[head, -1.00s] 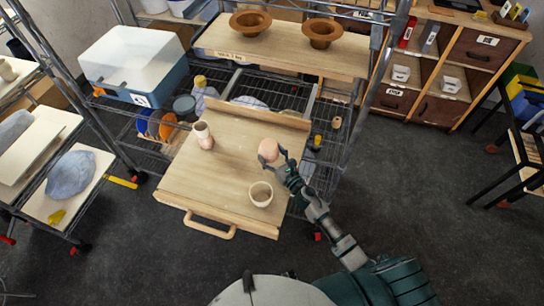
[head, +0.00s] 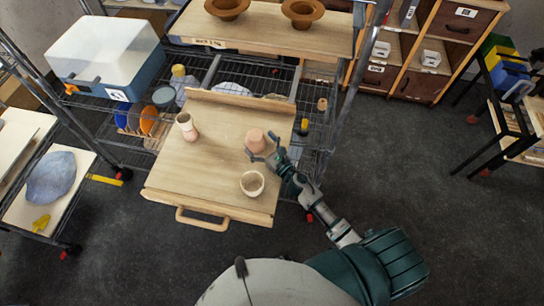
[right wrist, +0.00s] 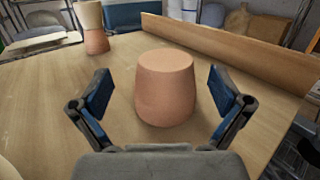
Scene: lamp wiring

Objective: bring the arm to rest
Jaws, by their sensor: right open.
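My right gripper (head: 264,157) is open on the pulled-out wooden board (head: 222,140). In the right wrist view its blue-padded fingers (right wrist: 162,105) stand apart on either side of a terracotta pot (right wrist: 165,88). Gaps show between the pot and both fingers. My left gripper is not in view.
A two-tone vase (head: 187,127) stands at the board's left. Brown bowls (head: 302,12) sit on the shelf above. A rack post (head: 345,100) rises right of the board.

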